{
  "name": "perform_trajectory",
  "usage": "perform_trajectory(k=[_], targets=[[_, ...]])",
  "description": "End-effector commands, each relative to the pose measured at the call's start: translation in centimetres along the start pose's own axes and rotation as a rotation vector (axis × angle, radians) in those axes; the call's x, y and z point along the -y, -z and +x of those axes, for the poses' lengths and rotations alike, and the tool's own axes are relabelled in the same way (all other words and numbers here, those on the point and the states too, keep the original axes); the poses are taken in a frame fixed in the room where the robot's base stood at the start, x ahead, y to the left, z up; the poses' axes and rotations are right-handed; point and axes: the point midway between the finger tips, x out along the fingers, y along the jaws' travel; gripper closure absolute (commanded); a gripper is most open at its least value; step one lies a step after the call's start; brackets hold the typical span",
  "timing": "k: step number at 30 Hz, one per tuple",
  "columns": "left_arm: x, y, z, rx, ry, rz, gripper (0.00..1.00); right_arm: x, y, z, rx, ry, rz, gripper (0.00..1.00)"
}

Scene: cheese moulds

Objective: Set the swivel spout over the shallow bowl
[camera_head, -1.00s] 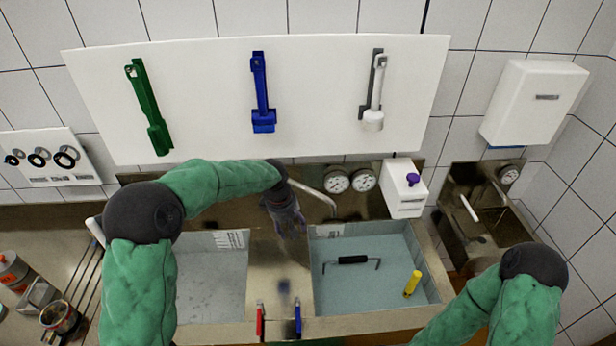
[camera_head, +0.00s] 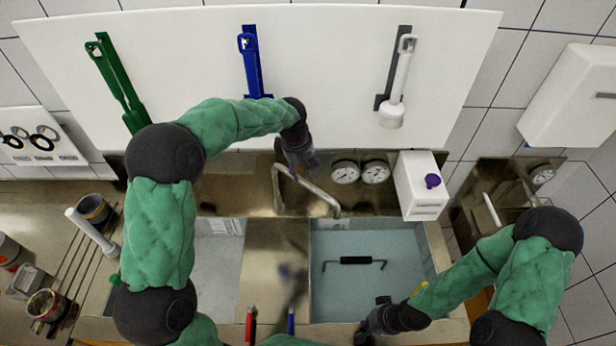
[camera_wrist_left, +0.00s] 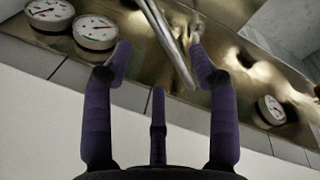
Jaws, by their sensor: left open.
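The swivel spout (camera_head: 310,188) is a bent metal pipe on the back panel. Its free end hangs at the back edge of the right bowl (camera_head: 430,255), which holds bluish water. The left bowl (camera_head: 212,265) is pale and partly hidden by my left arm; I cannot tell for sure which bowl is the shallow one. My left gripper (camera_head: 303,168) is open, by the spout. In the left wrist view the spout (camera_wrist_left: 167,42) runs between the fingers of my left gripper (camera_wrist_left: 160,62). My right gripper (camera_head: 372,328) is low by the right bowl's front rim; its fingers are unclear.
Gauges (camera_head: 345,172) and a white box with a purple knob (camera_head: 418,187) are right of the spout. A black-handled tool (camera_head: 354,261) lies in the right bowl. Red (camera_head: 251,323) and blue (camera_head: 291,320) levers stand at the front.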

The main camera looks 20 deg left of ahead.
Motion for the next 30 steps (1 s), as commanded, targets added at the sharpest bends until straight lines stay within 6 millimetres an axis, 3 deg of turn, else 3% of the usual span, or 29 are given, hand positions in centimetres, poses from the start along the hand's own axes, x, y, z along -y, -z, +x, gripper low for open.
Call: perform_trajectory(k=[6, 13, 19, 27, 30], targets=[[0.1, -0.1, 4.0, 0.003, 0.005, 0.0, 0.41, 0.3, 0.1, -0.8, -0.002, 0.0, 0.0, 1.0], [0.1, 0.0, 7.2, 0.002, 0.003, -0.001, 0.41, 0.5, 0.1, -1.3, -0.002, 0.0, 0.0, 1.0], [0.1, 0.0, 8.4, 0.001, 0.001, 0.0, 0.41, 0.5, 0.1, -1.4, -0.002, 0.0, 0.0, 1.0], [0.1, 0.0, 8.5, 0.001, 0.0, 0.0, 0.41, 0.5, 0.1, -1.4, -0.002, 0.0, 0.0, 1.0], [0.1, 0.0, 8.5, 0.001, 0.0, 0.0, 0.67, 0.5, 0.1, -1.4, -0.002, 0.0, 0.0, 1.0]])
